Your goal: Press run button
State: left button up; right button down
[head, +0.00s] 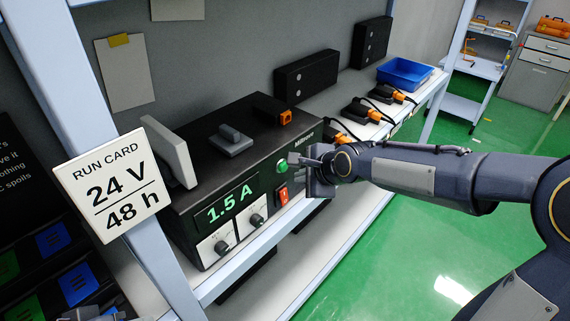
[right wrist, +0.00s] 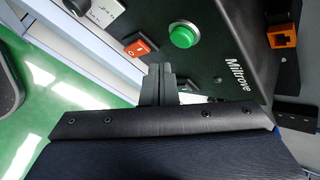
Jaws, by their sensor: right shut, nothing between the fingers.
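The black power unit (head: 232,172) stands on the bench with a lit readout of 1.5 A. Its round green button (head: 282,166) is on the front panel, above a red-orange rocker switch (head: 283,195). My right gripper (head: 303,162) is shut and empty, just right of the green button in the head view. In the right wrist view the closed fingers (right wrist: 160,72) point at the front panel, and the green button (right wrist: 183,35) shows clear of them. Whether the fingertips touch the panel is hard to tell.
A run card (head: 108,186) reading 24 V, 48 h hangs on the left post. Two knobs sit below the readout. Black-and-orange connectors (head: 362,112) and a blue bin (head: 405,73) stand farther along the bench. The green floor in front is open.

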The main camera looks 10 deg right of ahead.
jog(key=shift+w+a, duration=0.5)
jog(key=shift+w, duration=0.2)
dwell(1.6)
jog(key=shift+w+a, duration=0.25)
jog(key=shift+w, duration=0.05)
jog(key=shift+w+a+p, duration=0.25)
jog(key=shift+w+p, duration=0.05)
jog(key=shift+w, duration=0.05)
dwell(0.7)
jog(key=shift+s, duration=0.1)
jog(key=shift+s+d, duration=0.5)
jog(key=shift+s, duration=0.1)
jog(key=shift+b, duration=0.3)
jog(key=shift+s+d+b, duration=0.3)
jog(key=shift+s+d, duration=0.5)
jog(key=shift+s, duration=0.2)
jog(key=shift+s+d+b, duration=0.3)
jog(key=shift+s+d, duration=0.45)
jog(key=shift+s, duration=0.25)
